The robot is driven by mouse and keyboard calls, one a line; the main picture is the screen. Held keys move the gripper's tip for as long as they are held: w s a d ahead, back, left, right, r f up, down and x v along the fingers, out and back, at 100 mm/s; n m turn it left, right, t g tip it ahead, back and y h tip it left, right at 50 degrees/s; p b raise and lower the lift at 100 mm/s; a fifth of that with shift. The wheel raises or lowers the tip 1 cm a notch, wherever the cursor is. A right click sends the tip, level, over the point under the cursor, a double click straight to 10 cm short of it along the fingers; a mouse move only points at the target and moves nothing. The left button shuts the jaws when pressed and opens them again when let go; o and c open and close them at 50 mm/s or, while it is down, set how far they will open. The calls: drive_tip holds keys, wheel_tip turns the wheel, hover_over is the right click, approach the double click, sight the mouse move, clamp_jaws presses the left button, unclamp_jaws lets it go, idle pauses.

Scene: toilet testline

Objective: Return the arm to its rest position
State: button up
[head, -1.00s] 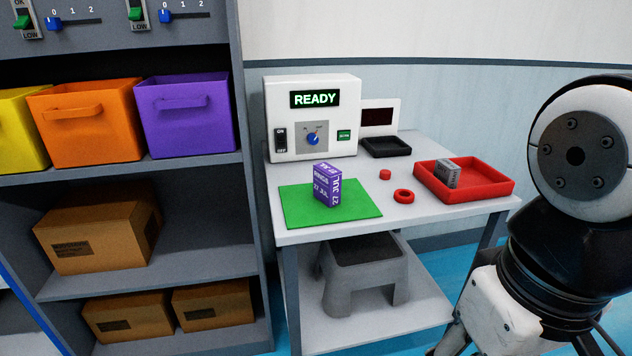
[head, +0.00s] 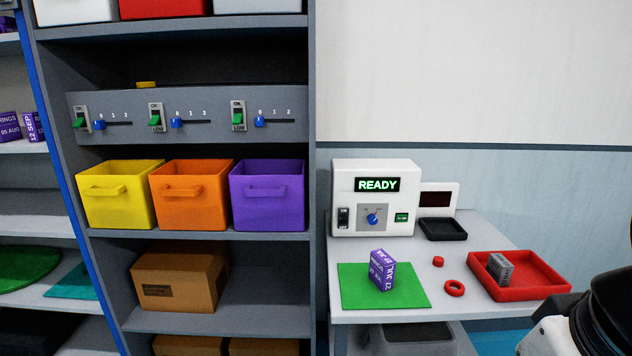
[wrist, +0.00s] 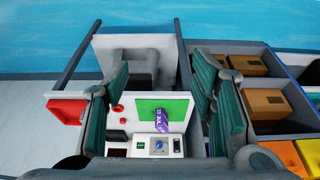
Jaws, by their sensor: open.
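My gripper (wrist: 155,95) shows in the wrist view with its two dark green fingers spread wide apart and nothing between them. It hangs above the white table, apart from the things on it. In the head view only part of my arm shows at the lower right edge, and the gripper is out of that view. A purple box with a white date label (head: 382,270) stands upright on a green mat (head: 350,297) on the table (head: 480,230). The box also shows in the wrist view (wrist: 161,120).
A white machine reading READY (head: 345,180) stands at the table's back. A red tray (head: 555,283) holds a grey box (head: 499,268). A red ring (head: 454,288) and a black tray (head: 443,229) lie near. A shelf with yellow, orange and purple bins (head: 267,200) stands left.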

drive_tip(key=shift+t, duration=0.4)
drive_tip(key=p+v, duration=0.1)
drive_tip(key=v, duration=0.1)
drive_tip(key=w+p+v, duration=0.1)
drive_tip(key=p+v, duration=0.1)
drive_tip(key=v, duration=0.1)
drive_tip(key=shift+r, duration=0.4)
